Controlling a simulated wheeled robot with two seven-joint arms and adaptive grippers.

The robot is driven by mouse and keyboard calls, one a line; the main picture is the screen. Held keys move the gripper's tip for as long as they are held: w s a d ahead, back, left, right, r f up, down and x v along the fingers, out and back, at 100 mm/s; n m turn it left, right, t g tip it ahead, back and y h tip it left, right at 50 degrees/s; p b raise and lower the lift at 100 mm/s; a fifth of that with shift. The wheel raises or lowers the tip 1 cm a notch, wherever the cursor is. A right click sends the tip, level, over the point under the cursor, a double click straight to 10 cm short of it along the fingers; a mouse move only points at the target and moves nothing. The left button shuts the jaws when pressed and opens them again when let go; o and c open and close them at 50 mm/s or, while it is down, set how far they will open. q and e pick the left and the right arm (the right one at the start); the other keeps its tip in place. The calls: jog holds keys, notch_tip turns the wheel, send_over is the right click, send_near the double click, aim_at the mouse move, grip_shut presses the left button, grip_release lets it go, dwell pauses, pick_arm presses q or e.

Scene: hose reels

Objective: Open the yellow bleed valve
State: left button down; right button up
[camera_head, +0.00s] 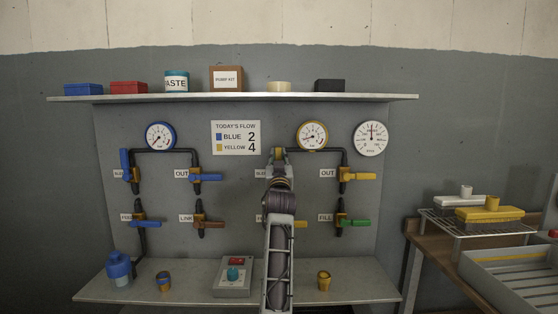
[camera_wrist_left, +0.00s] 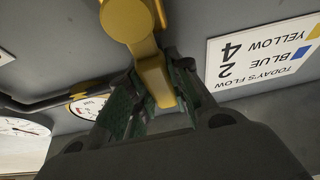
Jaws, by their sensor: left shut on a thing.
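The yellow bleed valve is mostly hidden behind my left gripper (camera_head: 279,156) in the head view, and its label is largely covered. In the left wrist view its yellow lever (camera_wrist_left: 152,72) runs from a round hub between the two fingers. My left gripper is shut on this lever, with the green-lined fingers on either side of it. How far the valve is turned cannot be told. My right gripper is not in view.
A yellow gauge (camera_head: 312,136) is close to the right of my left gripper. The yellow OUT valve (camera_head: 358,176) and green FILL valve (camera_head: 354,222) are further right. A flow sign (camera_head: 236,138) is to the left. A shelf (camera_head: 370,97) juts out above.

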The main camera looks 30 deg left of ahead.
pick_arm(q)
jog(key=shift+f, duration=0.1)
jog(key=c, duration=1.3)
grip_release()
jog(key=shift+s, duration=0.15)
jog(key=shift+v, duration=3.65)
jog(key=shift+d, duration=0.1)
